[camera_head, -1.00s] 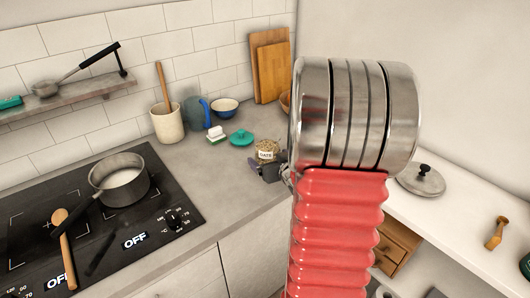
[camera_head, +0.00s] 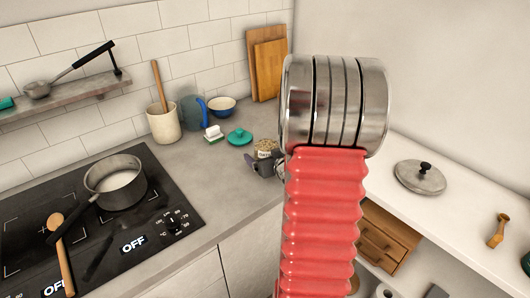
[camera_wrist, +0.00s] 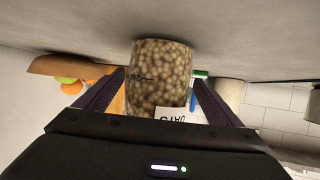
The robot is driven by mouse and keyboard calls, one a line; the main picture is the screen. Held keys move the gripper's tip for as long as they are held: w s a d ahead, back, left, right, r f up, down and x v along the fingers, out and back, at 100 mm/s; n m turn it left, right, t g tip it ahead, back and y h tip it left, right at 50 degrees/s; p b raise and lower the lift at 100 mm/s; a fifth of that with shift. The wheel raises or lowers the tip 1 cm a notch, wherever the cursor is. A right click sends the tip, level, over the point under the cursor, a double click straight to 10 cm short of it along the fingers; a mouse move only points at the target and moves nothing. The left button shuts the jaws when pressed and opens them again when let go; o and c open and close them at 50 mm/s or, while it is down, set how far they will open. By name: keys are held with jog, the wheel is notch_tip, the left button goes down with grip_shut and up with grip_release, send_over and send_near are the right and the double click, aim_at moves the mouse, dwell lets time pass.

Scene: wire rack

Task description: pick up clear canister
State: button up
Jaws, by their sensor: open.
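The clear canister (camera_head: 266,146), filled with tan oat-like pieces, stands on the grey counter, and my gripper (camera_head: 262,165) hides its lower part in the head view. In the wrist view, which is upside down, the canister (camera_wrist: 158,75) sits between the two dark fingers of my gripper (camera_wrist: 160,78). The gripper is open, with a finger on either side of it. Part of its white label shows near the palm. I cannot tell whether either finger touches it.
Cutting boards (camera_head: 268,66) lean behind. A pot (camera_head: 115,181) sits on the hob.

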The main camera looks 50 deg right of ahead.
jog(key=shift+s+d, duration=0.1)
jog(key=c, duration=1.4)
